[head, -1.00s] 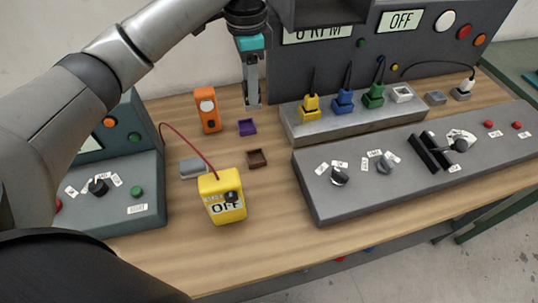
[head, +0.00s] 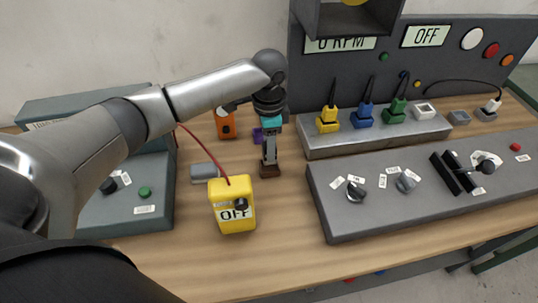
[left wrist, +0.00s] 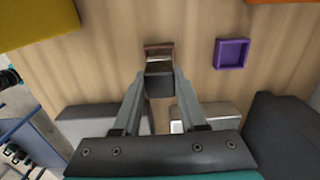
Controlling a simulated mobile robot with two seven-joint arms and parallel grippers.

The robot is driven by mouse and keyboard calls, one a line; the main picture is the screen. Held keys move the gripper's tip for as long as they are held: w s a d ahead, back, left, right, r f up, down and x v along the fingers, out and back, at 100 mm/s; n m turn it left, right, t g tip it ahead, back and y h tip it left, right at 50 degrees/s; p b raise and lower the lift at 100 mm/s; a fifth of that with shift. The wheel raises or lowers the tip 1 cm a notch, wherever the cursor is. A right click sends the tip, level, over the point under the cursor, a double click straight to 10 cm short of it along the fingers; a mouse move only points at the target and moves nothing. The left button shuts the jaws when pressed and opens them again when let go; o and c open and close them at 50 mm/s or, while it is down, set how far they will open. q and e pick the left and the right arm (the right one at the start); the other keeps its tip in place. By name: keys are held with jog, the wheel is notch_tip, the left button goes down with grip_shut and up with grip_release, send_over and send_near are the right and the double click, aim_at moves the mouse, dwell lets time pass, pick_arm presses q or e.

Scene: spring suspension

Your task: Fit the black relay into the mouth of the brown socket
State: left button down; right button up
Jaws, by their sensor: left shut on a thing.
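My left gripper (head: 269,160) points down over the brown socket (head: 270,173), which sits on the wooden table right of the yellow OFF box. In the left wrist view the fingers (left wrist: 159,80) are shut on the black relay (left wrist: 159,86), a dark block between the fingertips. The brown socket (left wrist: 158,47) shows just beyond the relay, its near part hidden by it. I cannot tell whether the relay is inside the mouth or just above it. In the head view the relay is mostly hidden. My right gripper is out of view.
A purple tray (head: 257,135) lies behind the socket, partly hidden by my gripper. The yellow box (head: 232,208) with a red cable stands in front left, a grey block (head: 204,174) and an orange device (head: 226,124) behind it. Grey consoles (head: 335,222) stand to the right.

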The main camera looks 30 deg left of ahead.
pick_arm(q)
notch_tip(320, 180, down, 3)
jog(key=shift+f, duration=0.25)
jog(key=shift+f, duration=0.15)
jog(key=shift+c, duration=2.3)
grip_release()
notch_tip(320, 180, up, 12)
jog(key=shift+r+p, duration=0.2)
jog(key=shift+p, duration=0.6)
